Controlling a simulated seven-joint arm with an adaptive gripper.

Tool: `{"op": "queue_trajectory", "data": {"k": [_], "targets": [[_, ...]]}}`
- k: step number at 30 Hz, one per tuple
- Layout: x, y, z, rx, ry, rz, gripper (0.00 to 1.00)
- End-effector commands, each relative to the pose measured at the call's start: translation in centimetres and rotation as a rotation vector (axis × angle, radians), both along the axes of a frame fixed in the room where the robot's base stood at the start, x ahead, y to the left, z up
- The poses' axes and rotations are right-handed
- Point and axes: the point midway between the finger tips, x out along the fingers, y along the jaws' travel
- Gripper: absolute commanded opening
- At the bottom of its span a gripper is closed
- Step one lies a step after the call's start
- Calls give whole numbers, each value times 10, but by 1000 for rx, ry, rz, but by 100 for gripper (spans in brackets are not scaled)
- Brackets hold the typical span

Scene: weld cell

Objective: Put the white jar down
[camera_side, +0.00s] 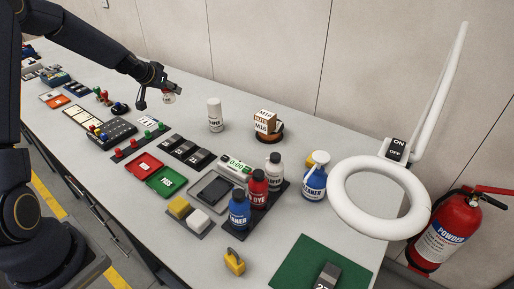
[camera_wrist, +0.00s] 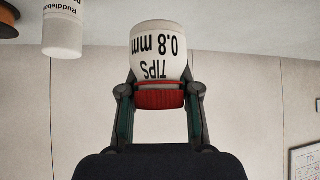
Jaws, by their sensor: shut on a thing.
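The white jar (camera_wrist: 161,52) has a red lid (camera_wrist: 160,97) and black lettering, "TIPS 0.8 mm". It fills the upper middle of the wrist view, where it appears lid-down. My gripper (camera_wrist: 160,92) is shut on it, with one finger on each side at the lid end. In the side view, my gripper (camera_side: 172,88) is above the far part of the grey table (camera_side: 300,212), near the wall. The jar (camera_side: 169,99) shows small below the fingers there and looks clear of the table. My fingers partly cover the lid.
A white can (camera_side: 215,115) stands right of my gripper, and also shows in the wrist view (camera_wrist: 62,30). Boxes (camera_side: 265,121) sit on a round base beyond it. Black trays (camera_side: 186,151) and several bottles lie nearer. Bare table lies around the white can.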

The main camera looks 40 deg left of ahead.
Motion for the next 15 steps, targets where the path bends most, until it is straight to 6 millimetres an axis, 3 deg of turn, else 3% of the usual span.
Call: {"op": "queue_trajectory", "data": {"k": [9, 15], "targets": [[76, 28, -38, 3, 1, -6, 0], [104, 41, -78, 0, 2, -4, 0]]}}
